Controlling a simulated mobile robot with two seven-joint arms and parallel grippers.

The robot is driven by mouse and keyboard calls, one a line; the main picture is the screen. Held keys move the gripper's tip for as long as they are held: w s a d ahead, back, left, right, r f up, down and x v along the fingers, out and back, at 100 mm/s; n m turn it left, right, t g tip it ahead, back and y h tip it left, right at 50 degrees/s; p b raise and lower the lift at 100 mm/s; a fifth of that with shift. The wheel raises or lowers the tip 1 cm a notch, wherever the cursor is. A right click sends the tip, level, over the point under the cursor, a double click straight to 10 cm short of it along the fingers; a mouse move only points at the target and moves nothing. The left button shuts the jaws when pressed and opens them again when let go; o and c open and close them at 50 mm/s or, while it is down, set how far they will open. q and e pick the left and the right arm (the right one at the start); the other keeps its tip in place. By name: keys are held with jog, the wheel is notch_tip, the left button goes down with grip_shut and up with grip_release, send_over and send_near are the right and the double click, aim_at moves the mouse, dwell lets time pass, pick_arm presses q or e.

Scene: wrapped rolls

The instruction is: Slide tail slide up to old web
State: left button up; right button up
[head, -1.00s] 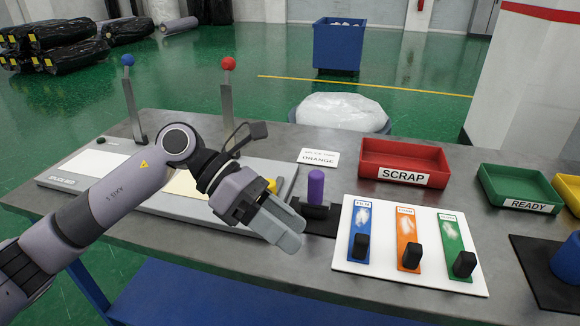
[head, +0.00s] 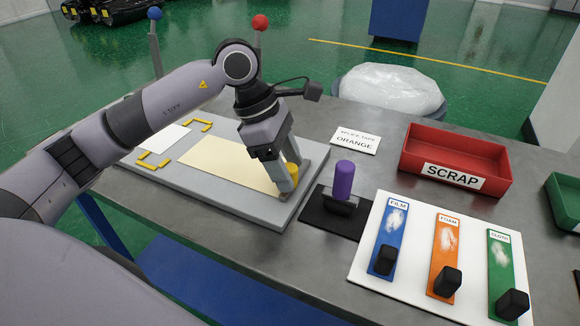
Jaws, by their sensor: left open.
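A grey splice board (head: 250,212) lies on the table. A cream sheet (head: 215,158) lies on it, with a white sheet (head: 167,137) farther left; a gap shows between them. A yellow knob (head: 293,174) stands at the right end of the cream sheet, partly hidden by my fingers; it appears to belong to the tail slide. My left gripper (head: 287,192) is open and points down at the knob, with its fingertips low over the board. I cannot tell whether they touch it. My right gripper is not in view.
Yellow brackets (head: 152,160) flank the white sheet. A purple-handled tool (head: 344,180) stands on a black mat just right of the board. A white panel (head: 412,250) holds film, foam and cloth strips.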

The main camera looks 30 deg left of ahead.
pick_arm(q)
jog(key=shift+d+f, duration=0.25)
jog(key=shift+f, duration=0.25)
grip_shut()
jog(key=a+b, duration=0.2)
jog(key=a, duration=0.2)
jog(key=shift+a+f, duration=0.15)
jog(key=shift+a, duration=0.5)
jog(key=shift+a+r, duration=0.1)
jog(key=shift+r, duration=0.1)
grip_release()
jog(key=shift+s+a, duration=0.1)
